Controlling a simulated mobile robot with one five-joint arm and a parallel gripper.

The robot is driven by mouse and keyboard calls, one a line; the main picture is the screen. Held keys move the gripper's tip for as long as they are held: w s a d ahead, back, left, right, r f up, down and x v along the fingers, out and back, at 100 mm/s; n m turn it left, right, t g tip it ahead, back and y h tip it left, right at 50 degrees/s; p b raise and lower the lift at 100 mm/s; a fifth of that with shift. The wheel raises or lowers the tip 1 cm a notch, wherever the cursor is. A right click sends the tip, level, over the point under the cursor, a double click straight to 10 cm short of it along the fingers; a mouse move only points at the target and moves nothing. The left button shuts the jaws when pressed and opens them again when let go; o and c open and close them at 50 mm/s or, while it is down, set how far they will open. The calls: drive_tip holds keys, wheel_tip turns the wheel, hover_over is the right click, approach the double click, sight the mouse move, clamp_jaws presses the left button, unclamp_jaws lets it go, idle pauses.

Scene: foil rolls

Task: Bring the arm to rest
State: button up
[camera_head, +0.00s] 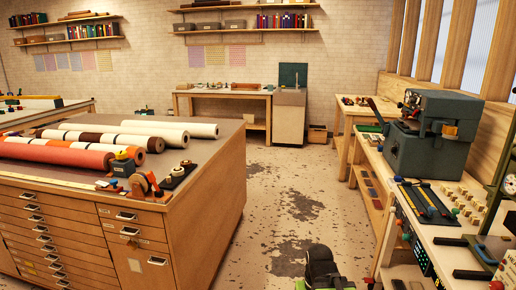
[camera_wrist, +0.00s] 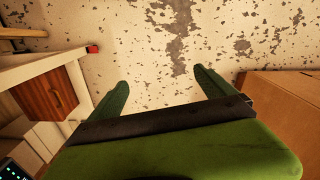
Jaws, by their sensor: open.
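My gripper (camera_wrist: 158,80) shows in the wrist view with its two green fingers spread apart, open and empty. Bare, worn floor lies beyond the fingertips. In the head view, a black and green part of my arm (camera_head: 322,268) shows at the bottom edge, right of centre, over the floor. The fingers cannot be made out there.
A wooden drawer cabinet (camera_head: 140,235) with foil rolls (camera_head: 75,152) on top stands at left. A workbench (camera_head: 450,232) with a grey-green machine (camera_head: 432,135) stands at right. The floor (camera_head: 292,190) between them is clear. A far bench (camera_head: 225,92) stands against the wall.

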wheel_tip(320, 180, up, 14)
drive_tip(key=p, duration=1.1)
drive_tip(key=shift+r, duration=0.25)
drive_tip(key=shift+d, duration=0.1)
drive_tip(key=shift+c, duration=0.4)
